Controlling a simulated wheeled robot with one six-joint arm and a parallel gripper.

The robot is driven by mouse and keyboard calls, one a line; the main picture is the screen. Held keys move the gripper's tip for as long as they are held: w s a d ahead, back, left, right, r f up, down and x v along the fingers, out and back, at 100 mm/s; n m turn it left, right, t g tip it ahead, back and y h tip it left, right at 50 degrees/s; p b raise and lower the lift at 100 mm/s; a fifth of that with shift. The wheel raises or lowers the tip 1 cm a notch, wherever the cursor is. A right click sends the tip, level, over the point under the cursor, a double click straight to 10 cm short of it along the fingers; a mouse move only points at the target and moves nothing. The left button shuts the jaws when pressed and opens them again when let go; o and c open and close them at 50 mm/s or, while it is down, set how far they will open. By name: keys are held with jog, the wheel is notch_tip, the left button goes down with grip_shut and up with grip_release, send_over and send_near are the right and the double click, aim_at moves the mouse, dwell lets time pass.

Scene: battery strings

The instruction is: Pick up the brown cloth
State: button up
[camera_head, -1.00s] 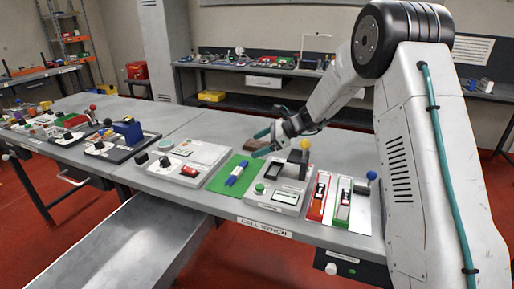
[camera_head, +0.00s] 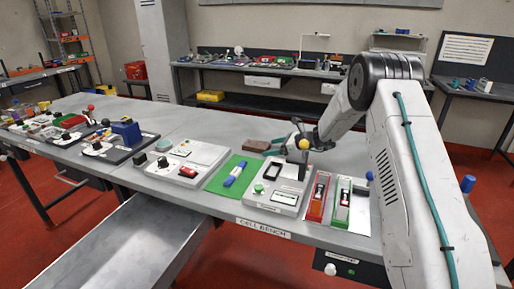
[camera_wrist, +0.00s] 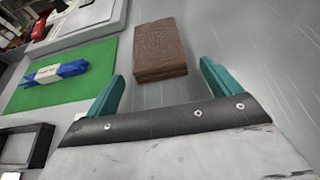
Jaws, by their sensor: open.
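The brown cloth (camera_wrist: 160,47) is a folded, block-like stack lying on the grey bench top. In the wrist view it is ahead of my gripper (camera_wrist: 160,85), in line with the gap between the two teal fingers. The fingers are apart and nothing is between them. In the head view the cloth (camera_head: 257,146) lies behind the green mat, and my gripper (camera_head: 282,146) is just to its right, low over the bench. I cannot tell the exact height of the fingers above the bench.
A grey device with a yellow-topped lever (camera_head: 304,144) stands in front of my gripper. Red and green gauges (camera_head: 318,197) stand to the right. The bench behind the cloth is clear.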

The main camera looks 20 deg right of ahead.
jog(key=shift+w+a+f, duration=0.1)
jog(key=shift+w+a, duration=0.05)
jog(key=shift+a, duration=0.1)
jog(key=c, duration=1.1)
jog(key=shift+o, duration=0.2)
